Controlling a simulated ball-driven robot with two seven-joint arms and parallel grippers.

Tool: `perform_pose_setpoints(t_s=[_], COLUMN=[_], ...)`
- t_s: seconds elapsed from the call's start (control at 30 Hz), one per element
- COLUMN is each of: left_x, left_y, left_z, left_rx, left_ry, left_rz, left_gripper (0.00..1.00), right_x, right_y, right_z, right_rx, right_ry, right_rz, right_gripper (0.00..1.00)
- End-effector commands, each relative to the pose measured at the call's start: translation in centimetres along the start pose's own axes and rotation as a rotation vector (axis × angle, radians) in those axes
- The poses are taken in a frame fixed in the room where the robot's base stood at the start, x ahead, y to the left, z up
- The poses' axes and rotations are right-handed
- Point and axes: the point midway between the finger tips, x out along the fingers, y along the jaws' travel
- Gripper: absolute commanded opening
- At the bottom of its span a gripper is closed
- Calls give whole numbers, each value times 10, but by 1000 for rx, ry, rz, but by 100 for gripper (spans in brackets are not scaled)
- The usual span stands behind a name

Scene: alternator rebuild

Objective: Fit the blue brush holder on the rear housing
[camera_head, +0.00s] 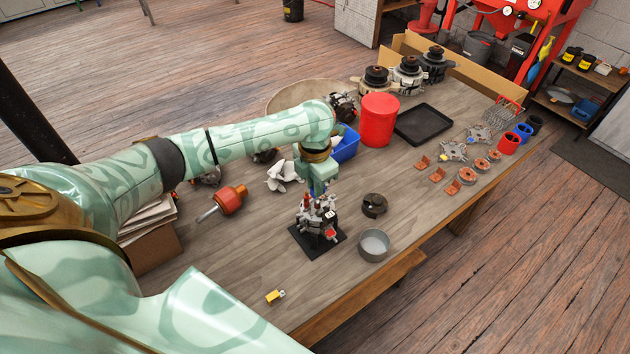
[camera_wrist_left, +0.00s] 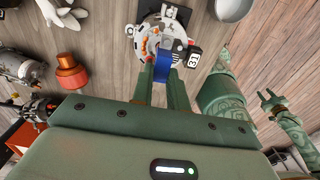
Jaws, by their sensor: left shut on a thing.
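The grey rear housing (camera_head: 316,218) stands on a black base plate (camera_head: 302,240) near the middle of the table. Red parts show on it. In the wrist view the housing (camera_wrist_left: 151,42) is at the top centre, with a black block at its right. My left gripper (camera_head: 318,192) is directly above the housing, pointing down. It is shut on the blue brush holder (camera_wrist_left: 163,65), which overlaps the housing in the wrist view. I cannot tell whether they touch. My right gripper (camera_wrist_left: 267,97) shows small at the right of the wrist view, fingers apart, away from the housing.
A grey tin (camera_head: 373,246) and a dark round part (camera_head: 373,205) stand right of the housing. A red-orange rotor (camera_head: 229,199) and a white fan (camera_head: 283,175) lie to the left. A blue bin (camera_head: 346,146) and red canister (camera_head: 379,122) stand behind. The table's front is mostly clear.

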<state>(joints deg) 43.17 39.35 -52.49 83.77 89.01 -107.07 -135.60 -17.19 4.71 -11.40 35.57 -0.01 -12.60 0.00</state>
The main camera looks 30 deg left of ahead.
Motion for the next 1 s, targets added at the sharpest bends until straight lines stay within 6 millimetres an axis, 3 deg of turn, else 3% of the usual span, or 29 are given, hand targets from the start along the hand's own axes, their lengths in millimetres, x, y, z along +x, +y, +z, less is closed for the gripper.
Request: perform_pose_setpoints(t_s=[1.0], left_x=[5], left_y=[0], left_z=[0], left_rx=[1], left_ry=[0], left_rz=[1], left_gripper=[0], right_x=[-4], right_y=[-3], right_z=[-1], right_rx=[0], right_ry=[1], right_rz=[-4], right_gripper=[36])
